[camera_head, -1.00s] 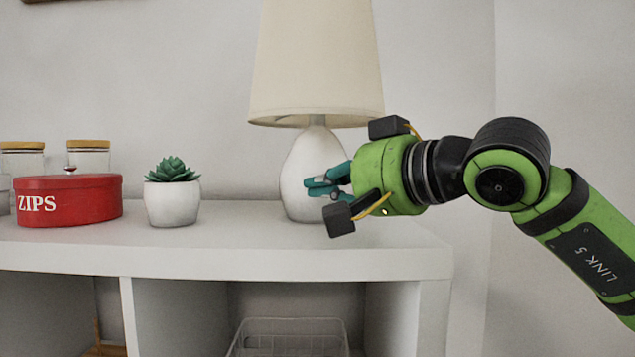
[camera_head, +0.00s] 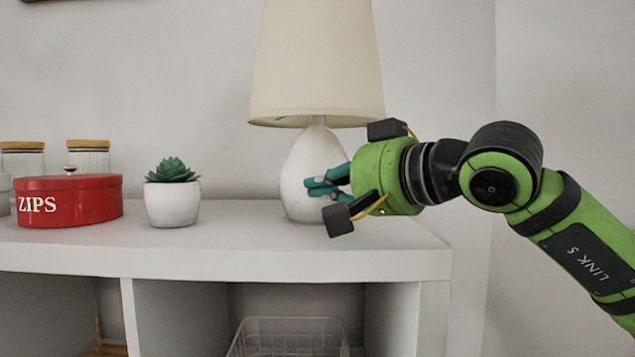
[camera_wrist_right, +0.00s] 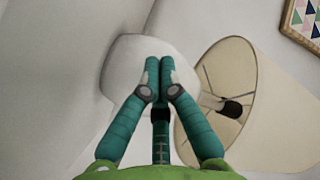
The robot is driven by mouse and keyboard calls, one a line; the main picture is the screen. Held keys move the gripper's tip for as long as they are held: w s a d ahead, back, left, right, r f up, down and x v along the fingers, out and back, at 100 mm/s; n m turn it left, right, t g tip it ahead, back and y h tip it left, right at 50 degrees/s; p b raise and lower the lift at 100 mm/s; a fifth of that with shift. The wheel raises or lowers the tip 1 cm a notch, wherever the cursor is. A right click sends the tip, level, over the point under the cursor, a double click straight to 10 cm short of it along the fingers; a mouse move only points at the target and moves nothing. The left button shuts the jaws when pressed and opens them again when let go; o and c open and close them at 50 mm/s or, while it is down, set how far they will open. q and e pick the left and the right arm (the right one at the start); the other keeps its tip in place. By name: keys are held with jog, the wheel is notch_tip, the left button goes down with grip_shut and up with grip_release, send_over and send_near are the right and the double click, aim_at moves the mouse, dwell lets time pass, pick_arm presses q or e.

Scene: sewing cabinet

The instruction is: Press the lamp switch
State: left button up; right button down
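The lamp has a white rounded base (camera_head: 312,160) and a cream shade (camera_head: 316,70), standing on the cabinet top. It also shows in the right wrist view, with the base (camera_wrist_right: 125,62) behind the fingers and the shade (camera_wrist_right: 245,80) at the right. My right gripper (camera_head: 312,187) is in front of the lamp base, its teal fingers together and empty. In the right wrist view the fingertips (camera_wrist_right: 159,64) touch each other and overlap the base. Whether they touch the lamp cannot be told. The lamp switch is not visible. My left gripper is out of view.
The white cabinet top (camera_head: 225,240) carries a potted succulent (camera_head: 172,195), a red ZIPS tin (camera_head: 70,202) and glass jars (camera_head: 88,158) to the left. A wire basket (camera_head: 288,338) sits in the open shelf below. The top between the pot and lamp is clear.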

dwell(0.3)
jog(key=shift+s+b, duration=0.35)
jog(key=shift+s, duration=0.1)
jog(key=shift+s+f+b, duration=0.15)
jog(key=shift+s+b, duration=0.35)
jog(key=shift+s, duration=0.05)
jog(key=s+b, duration=0.1)
jog(key=s, duration=0.2)
jog(key=shift+s+b, duration=0.25)
jog(key=shift+b, duration=0.15)
jog(key=shift+s, duration=0.75)
